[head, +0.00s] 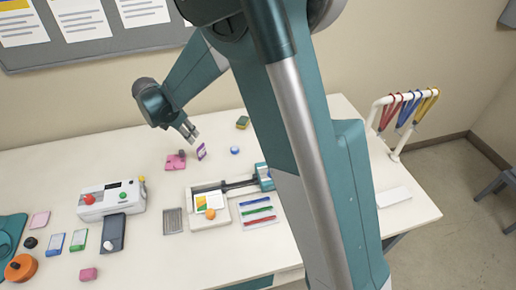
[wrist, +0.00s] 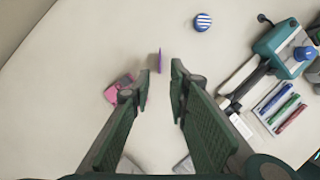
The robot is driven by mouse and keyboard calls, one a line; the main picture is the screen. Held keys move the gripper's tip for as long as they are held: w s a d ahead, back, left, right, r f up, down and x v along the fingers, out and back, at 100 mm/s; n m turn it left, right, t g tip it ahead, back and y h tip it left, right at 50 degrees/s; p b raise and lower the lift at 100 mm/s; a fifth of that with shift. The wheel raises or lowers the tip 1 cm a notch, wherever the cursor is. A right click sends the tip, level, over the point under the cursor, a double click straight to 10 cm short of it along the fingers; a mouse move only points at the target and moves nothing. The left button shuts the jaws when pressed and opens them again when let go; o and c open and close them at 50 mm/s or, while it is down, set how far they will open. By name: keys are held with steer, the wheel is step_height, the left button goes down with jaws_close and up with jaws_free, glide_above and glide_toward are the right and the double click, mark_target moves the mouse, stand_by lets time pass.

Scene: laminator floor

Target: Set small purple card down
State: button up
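The small purple card (head: 201,152) appears upright on its edge, just below and to the right of my gripper (head: 190,134) in the head view. In the wrist view the purple card (wrist: 159,61) shows nearly edge-on as a thin strip, beyond the gap between the fingertips. My gripper (wrist: 161,76) is open, with clear space between its two fingers, and neither finger appears to touch the card. Whether the card's lower edge rests on the table cannot be told for certain.
A pink piece (head: 176,161) lies left of the card, and a blue-and-white striped round item (wrist: 203,22) lies to its right. A teal-handled trimmer (head: 222,200) and a tray of coloured pens (head: 258,212) are nearer. Bare white table (wrist: 90,45) lies left of the card.

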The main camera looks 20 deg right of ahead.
steer(key=s+d+r+m+t+y, duration=0.1)
steer(key=s+d+r+m+y, duration=0.1)
steer(key=s+d+r+m, duration=1.15)
steer(key=s+d+r+m+t, duration=0.1)
steer(key=s+d+m, duration=0.3)
steer(key=s, duration=0.4)
steer(key=s+d+r+m+t, duration=0.1)
steer(key=s+d+m, duration=0.4)
steer(key=s, duration=0.3)
steer(key=s+d+r+m+t+y, duration=0.1)
steer(key=s+d+m, duration=0.3)
steer(key=s+d, duration=0.2)
steer(key=shift+s+r, duration=0.15)
steer(key=shift+s, duration=1.05)
steer(key=shift+d+m, duration=0.1)
steer(key=shift+m, duration=0.15)
